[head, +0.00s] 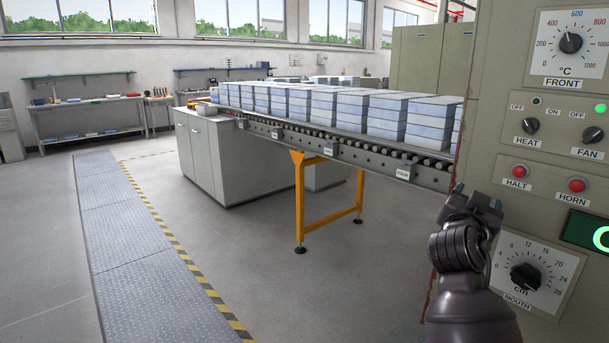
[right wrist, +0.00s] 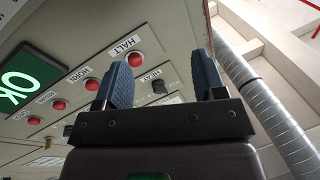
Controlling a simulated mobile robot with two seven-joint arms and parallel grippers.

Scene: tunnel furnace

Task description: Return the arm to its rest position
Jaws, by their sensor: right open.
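My right gripper (head: 477,197) is in front of the left edge of the control panel (head: 500,146), at the right of the head view. In the right wrist view my right gripper (right wrist: 165,77) shows two blue-padded fingers apart with nothing between them. The red HALT button (head: 520,171) is just above and right of the gripper in the head view, and the HALT button (right wrist: 136,60) shows beyond the fingers in the wrist view. I cannot tell any contact with the panel. My left gripper is not in view.
The panel carries a HEAT knob (head: 530,126), a FAN knob (head: 593,134), a HORN button (head: 577,185) and a MOUTH dial (head: 525,277). A green screen (right wrist: 32,82) reads OK. A roller conveyor (head: 345,150) bears stacked pale blocks. The floor at left is open.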

